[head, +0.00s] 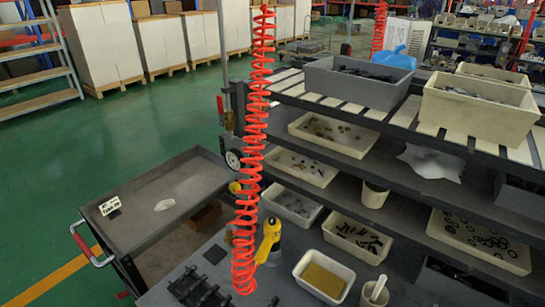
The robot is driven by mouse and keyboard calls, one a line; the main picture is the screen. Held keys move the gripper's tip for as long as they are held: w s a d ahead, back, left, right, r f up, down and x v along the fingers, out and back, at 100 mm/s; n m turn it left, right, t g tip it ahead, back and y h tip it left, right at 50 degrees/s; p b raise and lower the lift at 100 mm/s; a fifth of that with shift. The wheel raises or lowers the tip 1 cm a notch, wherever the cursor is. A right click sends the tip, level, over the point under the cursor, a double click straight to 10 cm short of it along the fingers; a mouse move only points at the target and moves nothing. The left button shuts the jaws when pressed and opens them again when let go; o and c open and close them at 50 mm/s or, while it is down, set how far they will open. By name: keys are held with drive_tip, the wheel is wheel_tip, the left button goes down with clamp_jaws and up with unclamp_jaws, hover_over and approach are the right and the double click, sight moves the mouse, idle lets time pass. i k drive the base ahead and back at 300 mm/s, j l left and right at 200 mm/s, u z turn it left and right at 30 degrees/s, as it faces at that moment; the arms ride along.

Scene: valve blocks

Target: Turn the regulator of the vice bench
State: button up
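A dark workbench (207,247) fills the lower middle of the head view, with shelves rising behind it. A small round dial (233,160) with a pale face sits on the upright at the left end of the shelves. It looks like a gauge, and a small yellow part (235,187) shows just below it, beside the red hose. I cannot tell which part is the regulator's knob. Dark ribbed blocks (200,292) lie at the bench's front edge; whether they belong to a vice is unclear. My gripper is not in view.
A red coiled hose (254,130) hangs in front of the upright, close to the dial. A yellow tool (268,240) stands at its lower end. Bins with small parts fill the shelves. A grey cart (140,220) stands left; green floor (130,130) beyond is open.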

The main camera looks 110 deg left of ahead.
sight(234, 186)
drive_tip(key=u, duration=3.35)
drive_tip(key=i+j+z, duration=0.15)
drive_tip(key=j, duration=0.2)
drive_tip(key=j+z, duration=0.15)
drive_tip(key=j, duration=0.25)
